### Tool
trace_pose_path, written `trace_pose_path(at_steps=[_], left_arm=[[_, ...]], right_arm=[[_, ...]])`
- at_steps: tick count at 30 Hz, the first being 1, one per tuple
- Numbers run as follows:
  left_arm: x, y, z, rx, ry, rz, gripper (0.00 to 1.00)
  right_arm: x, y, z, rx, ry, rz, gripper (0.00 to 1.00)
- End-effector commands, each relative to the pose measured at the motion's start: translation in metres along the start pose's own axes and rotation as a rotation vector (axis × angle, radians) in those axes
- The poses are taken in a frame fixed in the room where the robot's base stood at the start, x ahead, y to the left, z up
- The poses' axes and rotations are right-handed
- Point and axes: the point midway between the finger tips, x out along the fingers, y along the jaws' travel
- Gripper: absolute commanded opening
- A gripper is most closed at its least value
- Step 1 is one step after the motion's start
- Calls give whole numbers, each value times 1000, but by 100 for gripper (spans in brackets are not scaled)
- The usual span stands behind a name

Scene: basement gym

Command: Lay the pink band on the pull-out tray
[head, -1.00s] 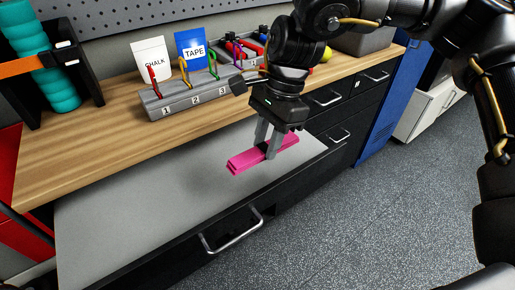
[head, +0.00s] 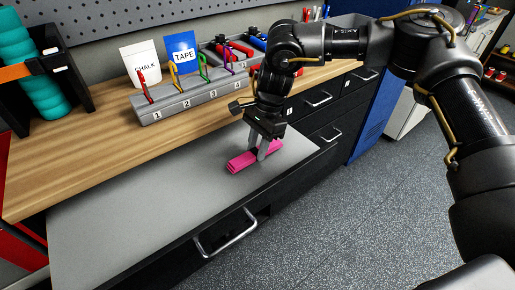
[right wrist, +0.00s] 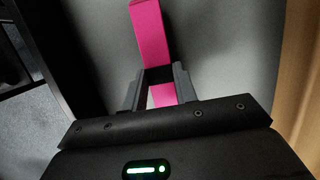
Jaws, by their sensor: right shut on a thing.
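The pink band (head: 240,163) is a folded, flat strip at the right part of the grey pull-out tray (head: 130,210). My right gripper (head: 261,155) points down with its fingers shut on the band. The band looks to be at or just above the tray surface; I cannot tell whether it touches. In the right wrist view the band (right wrist: 151,35) runs away from between the fingers (right wrist: 160,88), over the grey tray (right wrist: 220,50). My left gripper is not in view.
The wooden bench top (head: 100,150) lies behind the tray. On it stand a numbered grey rack (head: 185,100) with coloured clips, a chalk bag (head: 143,65) and a tape pouch (head: 183,55). The tray's handle (head: 228,238) is at its front. The tray's left is bare.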

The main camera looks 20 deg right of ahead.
Motion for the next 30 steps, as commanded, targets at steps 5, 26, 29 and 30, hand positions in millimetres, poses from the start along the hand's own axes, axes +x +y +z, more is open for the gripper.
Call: trace_pose_path(at_steps=[5,26,29,30], left_arm=[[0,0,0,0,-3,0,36],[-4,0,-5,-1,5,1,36],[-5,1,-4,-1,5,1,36],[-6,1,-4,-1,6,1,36]], right_arm=[[9,0,-3,0,0,-1,5],[12,0,-3,1,0,-1,50],[10,0,-3,0,0,-1,50],[8,0,-2,0,0,-2,50]])
